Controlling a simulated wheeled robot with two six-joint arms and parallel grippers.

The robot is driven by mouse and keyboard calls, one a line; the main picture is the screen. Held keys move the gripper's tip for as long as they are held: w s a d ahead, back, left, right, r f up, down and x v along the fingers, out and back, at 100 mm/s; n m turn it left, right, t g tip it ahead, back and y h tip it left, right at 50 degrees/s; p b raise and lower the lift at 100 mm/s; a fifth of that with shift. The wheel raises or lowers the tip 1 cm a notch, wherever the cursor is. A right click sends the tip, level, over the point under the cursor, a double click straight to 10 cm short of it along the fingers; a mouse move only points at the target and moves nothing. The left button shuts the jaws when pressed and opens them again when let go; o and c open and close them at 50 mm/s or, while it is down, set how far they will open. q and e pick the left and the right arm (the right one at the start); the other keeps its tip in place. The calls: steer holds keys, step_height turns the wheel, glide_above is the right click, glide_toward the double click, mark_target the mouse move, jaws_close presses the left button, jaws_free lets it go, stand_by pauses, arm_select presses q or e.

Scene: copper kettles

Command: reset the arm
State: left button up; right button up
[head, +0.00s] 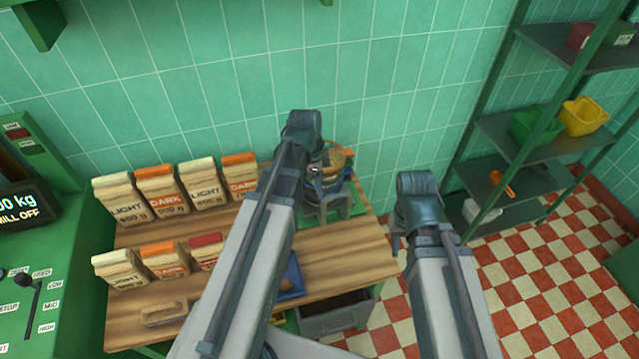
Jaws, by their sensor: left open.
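My left arm reaches up from the bottom middle, over the wooden table. Its gripper (327,208) points down at the table's back right corner, open, with its fingers apart. A round tan-topped item (340,160) shows just behind it; I cannot tell whether they touch. My right arm comes in from the bottom right and stands to the right of the table, above the checkered floor. Only a small dark part of what seems to be its gripper (396,243) shows; its fingers are hidden behind the arm.
The wooden table (350,258) holds two rows of paper bags (163,190) labelled light and dark. A blue tray (291,277) is partly behind my left arm. A green machine (60,260) stands left. A shelf rack (530,140) with bins stands right.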

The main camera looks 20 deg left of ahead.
arm_select(q)
steer(key=s+d+f+n+y+b, duration=0.1)
steer(key=s+d+f+n+b, duration=0.2)
steer(key=s+d, duration=0.3)
steer(key=s+d+f+n+y+b, duration=0.1)
steer(key=s+d+f+n+b, duration=0.2)
steer(key=s+d+n, duration=0.3)
steer(key=shift+s+d+f+n+g+y, duration=0.3)
steer(key=shift+s+d+g, duration=0.1)
steer(key=shift+d, duration=0.25)
stand_by(0.4)
